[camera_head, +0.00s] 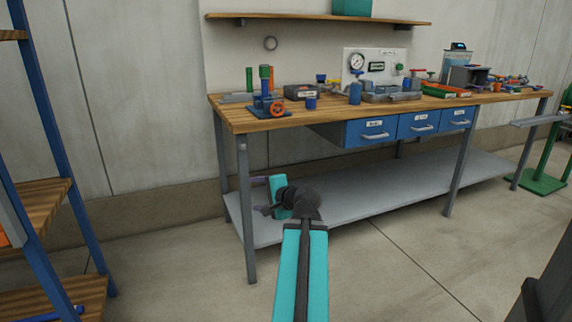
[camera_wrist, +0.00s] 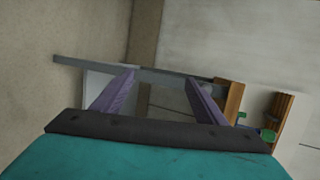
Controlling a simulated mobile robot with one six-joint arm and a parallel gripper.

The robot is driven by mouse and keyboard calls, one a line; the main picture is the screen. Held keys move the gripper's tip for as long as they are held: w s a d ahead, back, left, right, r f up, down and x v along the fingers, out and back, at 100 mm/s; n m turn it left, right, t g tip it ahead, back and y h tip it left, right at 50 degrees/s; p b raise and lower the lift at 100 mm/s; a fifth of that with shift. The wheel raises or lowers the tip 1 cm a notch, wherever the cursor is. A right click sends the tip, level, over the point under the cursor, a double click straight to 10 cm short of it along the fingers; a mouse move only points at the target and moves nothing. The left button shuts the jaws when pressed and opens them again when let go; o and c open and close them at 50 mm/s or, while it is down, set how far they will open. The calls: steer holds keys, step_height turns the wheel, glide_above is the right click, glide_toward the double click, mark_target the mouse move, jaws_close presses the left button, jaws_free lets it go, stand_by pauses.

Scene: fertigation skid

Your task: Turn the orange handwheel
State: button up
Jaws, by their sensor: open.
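The orange handwheel (camera_head: 278,110) is on a small blue device (camera_head: 263,104) near the left end of the wooden workbench (camera_head: 240,117). In the head view my gripper (camera_head: 259,194) is below the bench top, by the bench's left front leg, well below the handwheel and apart from it. In the wrist view my gripper (camera_wrist: 160,88) shows two purple fingers spread apart with nothing between them. I cannot make out the handwheel in the wrist view.
The bench's grey leg (camera_head: 246,210) and grey lower shelf (camera_head: 370,195) are close to my gripper. Blue drawers (camera_head: 373,131) hang under the bench top. A shelf rack (camera_head: 50,150) stands at the left. Several fittings crowd the bench top. Floor in front is clear.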

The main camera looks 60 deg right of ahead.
steer(key=w+a+f+n+g+y, duration=0.25)
steer(key=w+a+f, duration=0.25)
steer(key=a+f, duration=0.4)
steer(key=w+a+f+n+g+y, duration=0.15)
steer(key=w+a+f+n, duration=0.35)
steer(key=f, duration=0.7)
steer(key=s+a+f+n+g+y, duration=0.1)
steer(key=a+f+n+g+y, duration=0.25)
steer(key=a+f, duration=1.45)
steer(key=s+a+f+n+g, duration=0.8)
steer(key=s+a+f, duration=0.85)
steer(key=a, duration=0.35)
steer(key=s+f+n+h, duration=0.1)
steer(key=s, duration=0.2)
steer(key=s+a+f+n+g, duration=0.1)
steer(key=s+f, duration=0.1)
steer(key=s, duration=0.1)
steer(key=s+a+f+n+g+h, duration=0.1)
steer(key=s, duration=0.2)
steer(key=shift+s+a+f+n+h, duration=0.25)
steer(key=shift+s+f+n+h, duration=0.1)
steer(key=shift+f+n, duration=0.05)
